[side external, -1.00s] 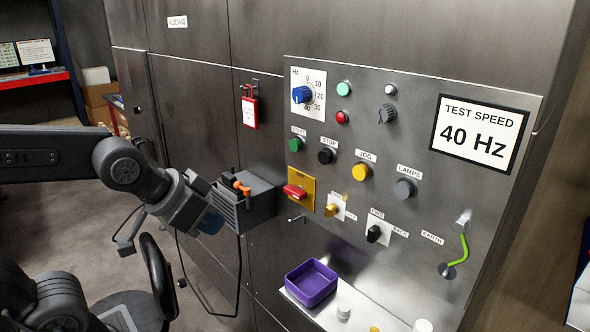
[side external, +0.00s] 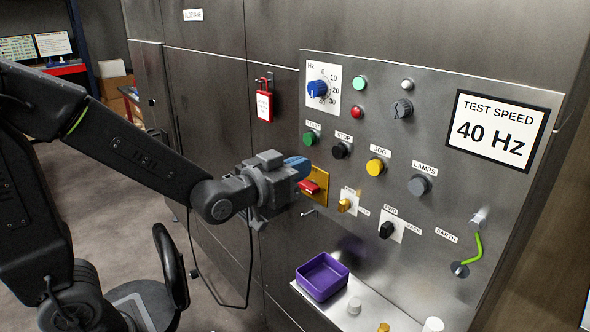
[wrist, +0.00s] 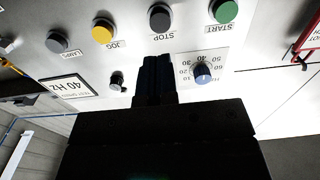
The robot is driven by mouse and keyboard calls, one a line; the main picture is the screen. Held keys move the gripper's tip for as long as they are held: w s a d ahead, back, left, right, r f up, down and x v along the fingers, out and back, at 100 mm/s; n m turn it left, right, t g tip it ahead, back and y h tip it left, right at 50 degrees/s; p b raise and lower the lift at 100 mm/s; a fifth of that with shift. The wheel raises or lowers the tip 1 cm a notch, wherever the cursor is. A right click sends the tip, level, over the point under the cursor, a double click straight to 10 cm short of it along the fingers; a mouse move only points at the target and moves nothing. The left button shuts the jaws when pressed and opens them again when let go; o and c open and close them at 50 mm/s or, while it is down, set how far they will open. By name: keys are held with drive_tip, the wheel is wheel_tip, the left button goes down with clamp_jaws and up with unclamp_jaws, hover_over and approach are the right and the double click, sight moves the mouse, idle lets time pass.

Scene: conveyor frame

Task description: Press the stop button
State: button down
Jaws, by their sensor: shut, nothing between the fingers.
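The stop button (side external: 340,151) is a black round knob under its STOP label on the metal panel. In the wrist view the stop button (wrist: 160,17) shows at the top, beyond my fingertips. My gripper (side external: 303,166) has blue fingertips and is shut with nothing in it. In the side view it points at the panel, left of and slightly below the stop button. The fingers appear apart from the button. In the wrist view my gripper (wrist: 157,62) shows as dark closed fingers, with panel between their tips and the button.
The green start button (side external: 311,139) is left of the stop button and the yellow jog button (side external: 375,167) right. A red switch (side external: 309,187) on a yellow plate sits just below my fingertips, partly covered. A purple tray (side external: 322,278) stands on the lower shelf.

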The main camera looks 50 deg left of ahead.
drive_tip(key=shift+w, duration=4.35)
approach(337, 153)
drive_tip(key=w, duration=0.2)
drive_tip(key=shift+w, duration=0.35)
